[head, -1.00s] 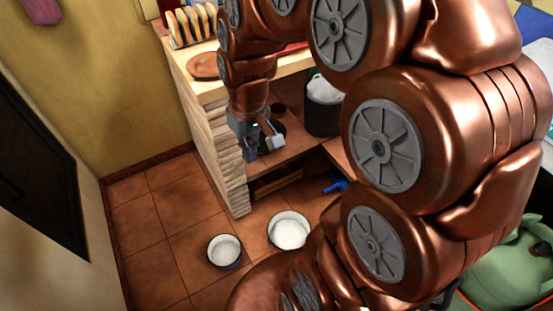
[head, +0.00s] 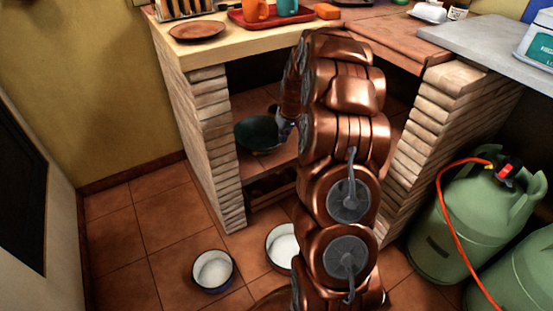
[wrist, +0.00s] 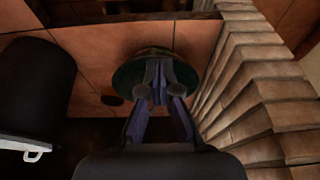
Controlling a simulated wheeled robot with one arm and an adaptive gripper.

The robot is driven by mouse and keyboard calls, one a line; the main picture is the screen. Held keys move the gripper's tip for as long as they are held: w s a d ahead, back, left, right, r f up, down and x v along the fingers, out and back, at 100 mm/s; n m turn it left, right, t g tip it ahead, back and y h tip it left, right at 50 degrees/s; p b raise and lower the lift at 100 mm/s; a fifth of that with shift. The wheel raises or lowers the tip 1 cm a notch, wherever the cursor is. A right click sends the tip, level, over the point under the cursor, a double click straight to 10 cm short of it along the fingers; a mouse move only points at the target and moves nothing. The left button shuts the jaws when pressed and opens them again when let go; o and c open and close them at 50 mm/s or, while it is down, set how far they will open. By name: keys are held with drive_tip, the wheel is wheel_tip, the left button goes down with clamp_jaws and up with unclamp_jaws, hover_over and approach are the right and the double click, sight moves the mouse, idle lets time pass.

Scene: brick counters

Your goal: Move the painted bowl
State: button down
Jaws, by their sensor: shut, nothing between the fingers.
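A dark green bowl (head: 258,133), which I take to be the painted bowl, sits on the tiled shelf under the counter, beside the left brick pillar. In the wrist view the bowl (wrist: 126,76) lies behind my fingers, which cover its middle. My gripper (wrist: 160,85) is shut and empty, its fingers overlapping the bowl in the picture. I cannot tell whether they touch it. In the head view my gripper (head: 286,126) is at the bowl's right side, partly hidden by my arm.
The left brick pillar (head: 205,125) stands close to the bowl; the countertop is above. A dark pot (wrist: 35,85) is left in the wrist view. Two white-inside bowls (head: 213,270) (head: 281,247) are on the floor. Green gas cylinders (head: 450,230) stand right.

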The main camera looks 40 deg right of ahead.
drive_tip(key=shift+w+d+f+b, duration=0.4)
drive_tip(key=shift+w+f+b, duration=0.6)
drive_tip(key=shift+f, duration=1)
drive_tip(key=shift+w+d+f+b, duration=0.5)
drive_tip(key=shift+w+f, duration=0.85)
drive_tip(key=shift+f, duration=0.6)
drive_tip(key=shift+w+d+f+b, duration=0.3)
drive_tip(key=shift+w+f+b, duration=0.7)
drive_tip(key=shift+f, duration=1)
drive_tip(key=shift+w, duration=0.2)
drive_tip(key=shift+w+r, duration=0.1)
drive_tip(key=shift+w, duration=0.05)
